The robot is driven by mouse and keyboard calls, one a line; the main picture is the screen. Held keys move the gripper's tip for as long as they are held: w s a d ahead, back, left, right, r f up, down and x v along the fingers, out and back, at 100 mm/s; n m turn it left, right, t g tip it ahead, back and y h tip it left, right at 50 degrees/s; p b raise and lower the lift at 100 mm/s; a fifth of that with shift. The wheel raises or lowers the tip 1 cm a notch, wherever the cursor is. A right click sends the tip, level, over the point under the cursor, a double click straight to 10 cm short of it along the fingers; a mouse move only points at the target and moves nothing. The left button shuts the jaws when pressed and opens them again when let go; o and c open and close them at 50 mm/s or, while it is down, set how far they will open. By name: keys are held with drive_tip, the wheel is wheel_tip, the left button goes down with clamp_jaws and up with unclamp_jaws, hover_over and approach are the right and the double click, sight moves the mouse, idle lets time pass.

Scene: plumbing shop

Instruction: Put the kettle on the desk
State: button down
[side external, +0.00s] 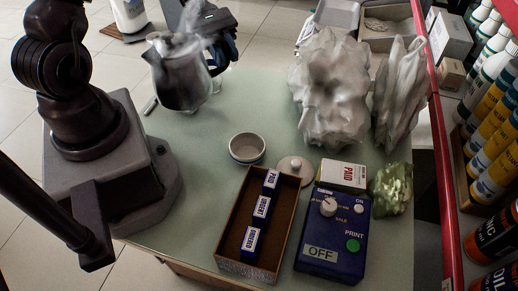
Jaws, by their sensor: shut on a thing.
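The kettle (182,80) is a grey metal pot, upright, at the upper left of the side external view. Its top looks blurred. My gripper (214,62) is at the kettle's right side, shut on it around the handle; the fingers are mostly hidden, so the exact grip is hard to see. The kettle shows against the far left corner of the pale green desk (205,130). I cannot tell whether its base touches the desk or hangs above it.
A small white bowl (247,148), a brown box (226,228) with labelled blue blocks, a round lid (295,168) and a blue device (334,232) stand nearer. Crumpled plastic bags (328,92) fill the right. Bottles line a red-edged shelf (438,130). The desk's left-middle is clear.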

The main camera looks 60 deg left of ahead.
drive_tip(key=shift+g, duration=0.3)
drive_tip(key=shift+w+a+f, duration=0.35)
drive_tip(key=shift+w+f, duration=1.7)
drive_tip(key=shift+f, duration=0.25)
drive_tip(key=shift+w+a+f, duration=0.3)
drive_tip(key=shift+w+f, duration=1.75)
drive_tip(key=shift+f, duration=0.3)
drive_tip(key=shift+w+a+f, duration=0.35)
drive_tip(key=shift+w+f, duration=1.7)
drive_tip(key=shift+f, duration=0.25)
drive_tip(key=shift+f, duration=0.1)
drive_tip(key=c, duration=1.5)
unclamp_jaws()
drive_tip(key=shift+f, duration=0.1)
drive_tip(key=o, duration=0.4)
